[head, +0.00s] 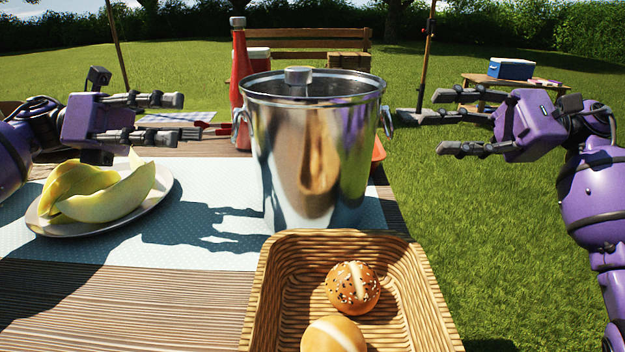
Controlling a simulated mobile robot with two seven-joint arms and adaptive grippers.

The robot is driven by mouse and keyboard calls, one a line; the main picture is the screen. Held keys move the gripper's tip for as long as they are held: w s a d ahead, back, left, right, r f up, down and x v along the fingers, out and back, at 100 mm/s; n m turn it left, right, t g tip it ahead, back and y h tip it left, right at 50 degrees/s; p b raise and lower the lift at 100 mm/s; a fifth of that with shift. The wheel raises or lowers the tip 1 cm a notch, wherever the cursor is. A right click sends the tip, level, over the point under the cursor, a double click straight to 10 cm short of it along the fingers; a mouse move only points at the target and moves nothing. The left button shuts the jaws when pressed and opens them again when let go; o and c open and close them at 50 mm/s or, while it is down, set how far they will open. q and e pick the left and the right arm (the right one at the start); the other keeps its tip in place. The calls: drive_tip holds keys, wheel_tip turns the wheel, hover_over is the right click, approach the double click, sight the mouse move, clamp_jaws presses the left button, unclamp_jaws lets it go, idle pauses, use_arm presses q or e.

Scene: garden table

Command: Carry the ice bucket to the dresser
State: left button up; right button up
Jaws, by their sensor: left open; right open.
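The ice bucket (285,150) is a shiny steel pail with a knobbed lid and a ring handle on each side. It stands upright on the light runner near the right edge of the table. My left gripper (182,118) is open and empty, left of the bucket and above the plate of melon. My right gripper (440,123) is open and empty, right of the bucket, over the grass beyond the table edge. Neither gripper visibly touches the bucket. I cannot make out a dresser in this view.
A wicker basket (262,300) with bread rolls (352,287) stands directly in front of the bucket. A plate (45,222) of melon (115,195) lies at left. A red bottle (240,75) stands behind the bucket. A small table with a blue cooler (511,69) is far right.

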use_arm(q)
drive_tip(key=shift+r, duration=0.1)
use_arm(e)
drive_tip(key=shift+r, duration=0.1)
use_arm(q)
drive_tip(key=shift+d, duration=0.1)
drive_tip(key=d, duration=0.7)
drive_tip(key=shift+s+d, duration=0.3)
drive_tip(key=shift+s, duration=0.1)
use_arm(e)
drive_tip(key=a, duration=0.7)
drive_tip(key=shift+s+a, duration=0.3)
drive_tip(key=shift+a, duration=0.1)
use_arm(q)
drive_tip(key=shift+c, duration=0.5)
use_arm(e)
drive_tip(key=shift+c, duration=0.5)
use_arm(q)
clamp_jaws()
use_arm(e)
drive_tip(key=shift+s, duration=0.1)
clamp_jaws()
